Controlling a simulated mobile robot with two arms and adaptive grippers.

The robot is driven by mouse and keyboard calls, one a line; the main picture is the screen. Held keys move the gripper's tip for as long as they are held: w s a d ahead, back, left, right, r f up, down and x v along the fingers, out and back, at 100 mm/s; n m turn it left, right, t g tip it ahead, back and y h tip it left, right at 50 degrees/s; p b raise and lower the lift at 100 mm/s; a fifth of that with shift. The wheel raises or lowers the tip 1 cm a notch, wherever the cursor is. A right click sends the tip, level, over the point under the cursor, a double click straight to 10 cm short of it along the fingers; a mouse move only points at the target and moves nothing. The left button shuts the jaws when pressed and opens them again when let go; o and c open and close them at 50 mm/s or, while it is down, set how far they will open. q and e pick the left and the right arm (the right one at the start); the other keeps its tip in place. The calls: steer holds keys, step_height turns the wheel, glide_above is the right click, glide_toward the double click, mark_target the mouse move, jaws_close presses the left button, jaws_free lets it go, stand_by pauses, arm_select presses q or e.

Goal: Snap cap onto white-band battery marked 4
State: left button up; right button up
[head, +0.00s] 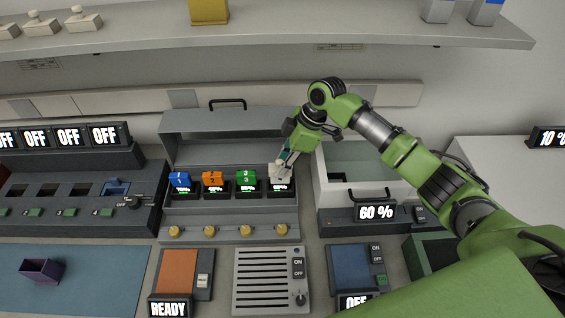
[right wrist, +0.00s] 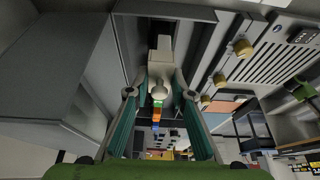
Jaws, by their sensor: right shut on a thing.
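My right gripper (head: 285,160) is over the fourth, rightmost bay of the grey battery rack (head: 230,222). Its fingers are shut on a white piece (head: 277,170), which I take for the cap. The white piece (right wrist: 160,74) also shows between the fingertips (right wrist: 158,90) in the right wrist view. The white-band battery and its mark 4 are hidden by the gripper and the piece; I cannot tell whether the two touch. A lit display (head: 280,187) shows below that bay. My left gripper is not in view.
Blue (head: 180,178), orange (head: 212,178) and green (head: 246,178) numbered blocks stand in the bays to the left. The rack's hinged lid (head: 228,122) is up behind them. Brass knobs (head: 210,230) line the front.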

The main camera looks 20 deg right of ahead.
steer(key=shift+f, duration=0.65)
stand_by(1.1)
steer(key=o, duration=0.8)
steer(key=o, duration=0.5)
steer(key=shift+r+p, duration=0.15)
steer(key=shift+p, duration=0.2)
steer(key=shift+r+p, duration=3.25)
steer(key=shift+r, duration=0.15)
